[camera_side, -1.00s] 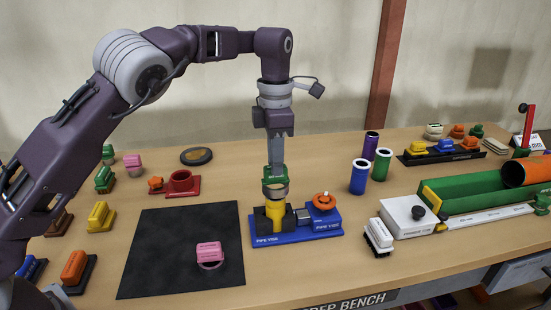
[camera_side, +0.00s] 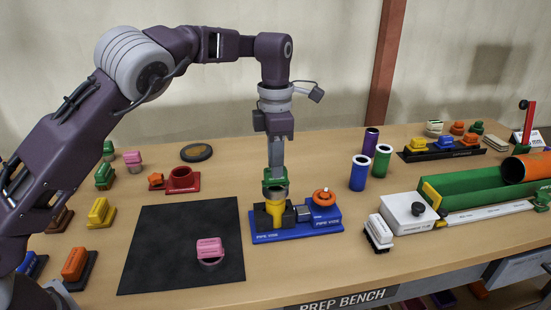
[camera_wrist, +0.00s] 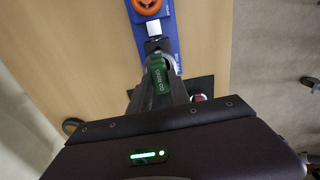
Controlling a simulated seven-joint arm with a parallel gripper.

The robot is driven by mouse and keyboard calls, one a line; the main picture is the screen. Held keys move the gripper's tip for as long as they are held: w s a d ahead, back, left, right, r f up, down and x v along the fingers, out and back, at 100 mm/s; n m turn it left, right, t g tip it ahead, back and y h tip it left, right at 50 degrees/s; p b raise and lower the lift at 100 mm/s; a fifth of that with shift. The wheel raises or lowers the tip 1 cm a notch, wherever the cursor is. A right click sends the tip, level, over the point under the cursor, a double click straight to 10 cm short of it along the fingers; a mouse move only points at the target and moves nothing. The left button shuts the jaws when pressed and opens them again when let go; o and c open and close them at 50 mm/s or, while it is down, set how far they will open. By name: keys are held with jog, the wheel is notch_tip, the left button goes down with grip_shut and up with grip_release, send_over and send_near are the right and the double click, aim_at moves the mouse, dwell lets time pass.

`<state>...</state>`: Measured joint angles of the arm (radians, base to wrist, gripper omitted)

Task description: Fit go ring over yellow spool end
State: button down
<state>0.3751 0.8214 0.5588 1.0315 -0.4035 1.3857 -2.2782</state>
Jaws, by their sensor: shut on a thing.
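My gripper (camera_side: 276,168) points straight down and is shut on the green-handled go ring (camera_side: 275,181). The ring's grey band sits at the top of the yellow spool (camera_side: 276,212), which stands upright in the blue pipe vise (camera_side: 300,232). Whether the band is around the spool end or just above it, I cannot tell. In the wrist view the green handle of the go ring (camera_wrist: 159,82) lies between my fingers, with the blue vise (camera_wrist: 170,35) beyond it. The spool is hidden there.
The vise's orange knob (camera_side: 324,197) is just right of the spool. A pink-handled ring (camera_side: 209,250) lies on the black mat (camera_side: 150,260). Blue and green tubes (camera_side: 360,173) stand to the right behind the vise. A red holder (camera_side: 184,180) is at left.

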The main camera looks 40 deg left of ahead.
jog(key=shift+f, duration=1)
jog(key=c, duration=1.1)
grip_release()
jog(key=shift+r, duration=2.45)
